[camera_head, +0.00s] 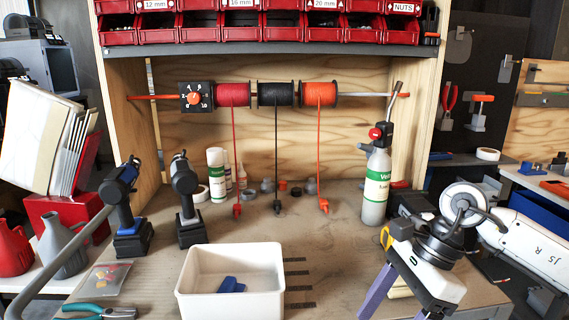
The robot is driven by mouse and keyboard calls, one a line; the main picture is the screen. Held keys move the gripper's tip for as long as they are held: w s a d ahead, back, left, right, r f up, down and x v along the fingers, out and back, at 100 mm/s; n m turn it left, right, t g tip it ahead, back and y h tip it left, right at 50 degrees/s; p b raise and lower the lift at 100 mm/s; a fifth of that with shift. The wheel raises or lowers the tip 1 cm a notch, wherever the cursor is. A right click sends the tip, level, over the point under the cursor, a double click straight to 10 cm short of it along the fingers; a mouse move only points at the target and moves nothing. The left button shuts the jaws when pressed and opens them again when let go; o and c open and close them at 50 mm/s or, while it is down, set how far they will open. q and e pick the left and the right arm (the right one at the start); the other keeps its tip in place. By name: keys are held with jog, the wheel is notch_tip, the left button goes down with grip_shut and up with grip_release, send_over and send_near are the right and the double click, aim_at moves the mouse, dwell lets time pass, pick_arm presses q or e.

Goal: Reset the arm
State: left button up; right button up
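My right arm (525,235) comes in from the right, with a white link marked J5 R and a dark wrist. My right gripper (402,298) hangs over the right front of the bench, pointing down. Its two purple fingers are spread apart, and their tips are cut off or hidden near the bottom edge. I see nothing held between them. A cream-coloured thing shows partly behind the gripper; I cannot tell what it is. My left gripper is not in view.
A white bin (230,295) with a blue piece (231,285) stands at front centre. Two cordless drills (187,200) stand at left. A green-labelled gas cylinder (377,185) stands near my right gripper. Spools (275,94) hang behind. Pliers (100,311) lie at front left.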

jog(key=s+a+r+m+t+y, duration=0.1)
jog(key=s+a+r+m+y, duration=0.15)
jog(key=a+m+y, duration=0.65)
jog(key=s+a+r+m+t+y, duration=0.2)
jog(key=a+r+m+y, duration=0.3)
jog(key=a, duration=0.6)
jog(key=w+d+f+m+t+h, duration=0.2)
jog(key=w+d+f+m+t, duration=0.15)
jog(key=m+t, duration=0.5)
jog(key=w+d+f+m+t+h, duration=0.25)
jog(key=f+m+t, duration=0.2)
jog(key=m, duration=0.65)
jog(key=s+d+f+m+t+h, duration=0.1)
jog(key=d+f+m+h, duration=0.6)
jog(key=f+m, duration=0.3)
jog(key=s+d+f+m+g+h, duration=0.2)
jog(key=s+d+f+m+g, duration=0.1)
jog(key=s+f, duration=0.5)
jog(key=s+d+f+m+g+h, duration=0.2)
jog(key=s+d+f+m+g, duration=0.2)
jog(key=s+f, duration=0.5)
notch_tip(320, 180, down, 3)
jog(key=shift+s+r+m+h+p, duration=0.15)
jog(key=shift+m+h+p, duration=0.2)
jog(key=shift+m, duration=0.8)
